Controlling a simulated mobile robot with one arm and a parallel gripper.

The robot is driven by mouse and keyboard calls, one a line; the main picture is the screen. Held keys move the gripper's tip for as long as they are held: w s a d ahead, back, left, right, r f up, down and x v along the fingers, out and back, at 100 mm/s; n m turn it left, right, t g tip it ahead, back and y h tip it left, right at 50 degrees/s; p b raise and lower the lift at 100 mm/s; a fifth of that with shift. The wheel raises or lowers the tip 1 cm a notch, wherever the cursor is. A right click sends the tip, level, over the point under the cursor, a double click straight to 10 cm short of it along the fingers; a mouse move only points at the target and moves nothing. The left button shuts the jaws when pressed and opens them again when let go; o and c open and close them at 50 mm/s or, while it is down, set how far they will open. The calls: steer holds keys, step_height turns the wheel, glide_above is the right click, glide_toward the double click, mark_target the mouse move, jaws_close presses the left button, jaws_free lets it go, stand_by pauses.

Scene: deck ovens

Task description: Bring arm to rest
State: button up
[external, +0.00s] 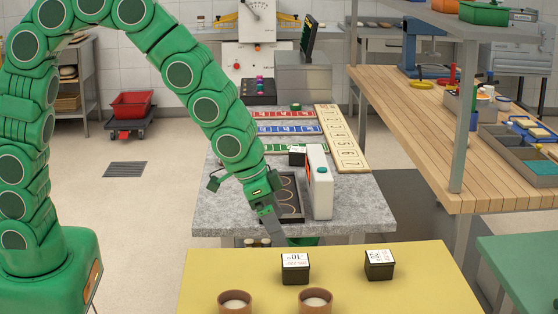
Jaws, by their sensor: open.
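My green arm arches across the left of the external view from its green base at the lower left. My gripper (272,228) points down and to the right, over the near edge of the grey stone-topped table (355,222). It is open, and I see nothing held in it. Its fingertips end just behind the far edge of the yellow table (215,270), close to a green object (304,241) that is mostly hidden. A white upright box (319,182) stands right of my gripper, with a dark tray (291,208) beside it, partly hidden by the arm.
Two black boxes with white labelled tops (295,268) (379,264) and two round brown pots (235,301) (315,300) stand on the yellow table. A wooden bench (440,120) with bins is at the right. A red cart (132,108) stands on open floor behind the arm.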

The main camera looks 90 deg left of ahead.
steer(key=s+r+g, duration=0.2)
steer(key=s+r, duration=0.2)
steer(key=s, duration=0.8)
steer(key=s+r+g, duration=0.2)
steer(key=s+r, duration=0.1)
steer(key=s, duration=1)
steer(key=s+r+g, duration=0.2)
steer(key=s+r, duration=0.2)
steer(key=s, duration=0.9)
steer(key=shift+s+d+r, duration=0.15)
steer(key=shift+d+r, duration=0.2)
steer(key=shift+d, duration=0.1)
